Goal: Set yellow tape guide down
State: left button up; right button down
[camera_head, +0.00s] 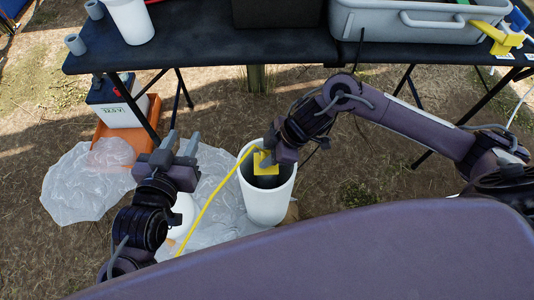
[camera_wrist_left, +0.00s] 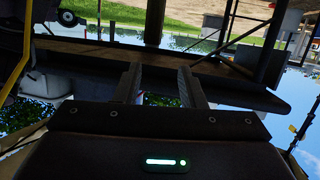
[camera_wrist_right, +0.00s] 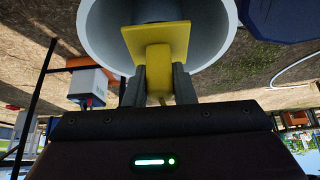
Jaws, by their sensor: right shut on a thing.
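The yellow tape guide (camera_head: 266,164) has a flat plate and a block-shaped grip. My right gripper (camera_head: 268,152) is shut on its block, and the right wrist view shows the block (camera_wrist_right: 158,67) between the two fingers (camera_wrist_right: 158,88). The guide is at the mouth of an upright white cylinder (camera_head: 266,207), with a dark round thing inside. I cannot tell whether the guide touches anything there. A yellow tape (camera_head: 212,201) runs from near the guide down to the left. My left gripper (camera_head: 182,143) is open and empty, left of the cylinder; its fingers (camera_wrist_left: 160,85) are apart.
A black table (camera_head: 200,40) spans the back, bearing a grey crate (camera_head: 400,24), a yellow device (camera_head: 500,38) and a white container (camera_head: 131,20). A battery (camera_head: 117,100) in an orange tray (camera_head: 130,130) and plastic sheeting (camera_head: 75,190) lie on the ground left.

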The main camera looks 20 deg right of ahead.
jog(key=c, duration=1.2)
grip_release()
